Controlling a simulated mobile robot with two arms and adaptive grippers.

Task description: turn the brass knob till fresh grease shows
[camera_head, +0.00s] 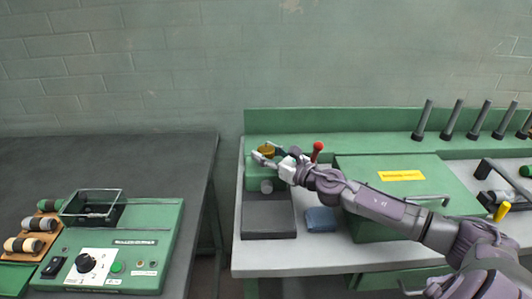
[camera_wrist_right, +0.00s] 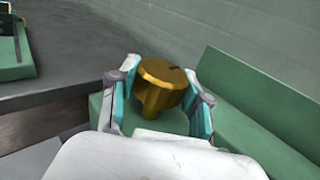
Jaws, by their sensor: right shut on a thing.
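The brass knob (camera_wrist_right: 165,84) is a gold, fluted cap with a dark mark on its top near the far edge. In the right wrist view it stands upright between the two fingers of my right gripper (camera_wrist_right: 160,104), which is shut on it. In the head view the knob (camera_head: 266,149) shows as a small gold top on a green block (camera_head: 252,171) at the left end of the green-backed bench. My right gripper (camera_head: 268,156) reaches it from the right. I see no grease in either view. My left gripper is not in view.
A red-knobbed lever (camera_head: 318,147) stands close to my right wrist. A blue cloth-like pad (camera_head: 320,219) lies in front. A green box with a yellow label (camera_head: 401,176) sits under my right forearm. A separate dark table with a green control box (camera_head: 115,247) is at left.

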